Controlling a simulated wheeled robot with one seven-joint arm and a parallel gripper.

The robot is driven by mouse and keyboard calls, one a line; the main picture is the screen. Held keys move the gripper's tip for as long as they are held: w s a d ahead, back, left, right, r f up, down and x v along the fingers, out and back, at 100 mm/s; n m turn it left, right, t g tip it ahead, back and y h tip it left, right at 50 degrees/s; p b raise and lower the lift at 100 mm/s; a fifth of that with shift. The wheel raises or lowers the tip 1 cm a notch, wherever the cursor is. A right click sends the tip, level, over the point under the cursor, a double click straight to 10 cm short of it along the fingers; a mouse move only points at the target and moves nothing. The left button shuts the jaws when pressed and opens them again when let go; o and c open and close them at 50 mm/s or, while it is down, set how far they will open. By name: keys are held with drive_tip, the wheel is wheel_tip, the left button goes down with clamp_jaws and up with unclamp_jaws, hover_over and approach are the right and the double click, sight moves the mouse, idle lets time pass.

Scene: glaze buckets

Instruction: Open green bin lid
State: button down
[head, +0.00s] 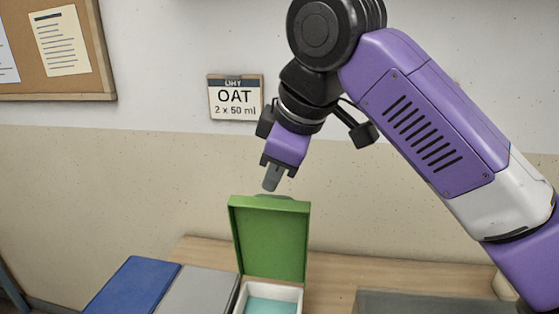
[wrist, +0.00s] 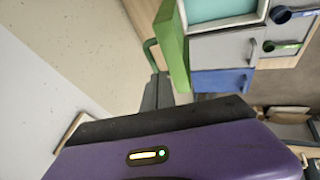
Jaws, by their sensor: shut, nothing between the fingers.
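The green lid (head: 270,240) stands upright, hinged open at the back of a white-rimmed bin (head: 244,300). Pale teal contents (head: 270,305) show in the bin. In the wrist view the lid (wrist: 173,48) is seen nearly edge-on, with a green loop handle (wrist: 149,52) on its outer side. My gripper (head: 271,180) is shut and empty, pointing down just above the lid's top edge in the head view. In the wrist view its dark fingers (wrist: 157,92) are close to the lid and handle; I cannot tell whether they touch.
A closed grey lid (head: 198,290) and a closed blue lid (head: 133,286) lie to the left. A grey surface (head: 430,302) is at the right front. The wooden counter (head: 335,268) is bare behind the bin.

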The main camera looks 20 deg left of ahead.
drive_tip(key=shift+x, duration=1.65)
drive_tip(key=w+a+p, duration=0.1)
drive_tip(key=w+p, duration=0.5)
drive_tip(key=shift+a+f, duration=0.2)
drive_tip(key=shift+f, duration=0.05)
drive_tip(key=shift+r, duration=0.1)
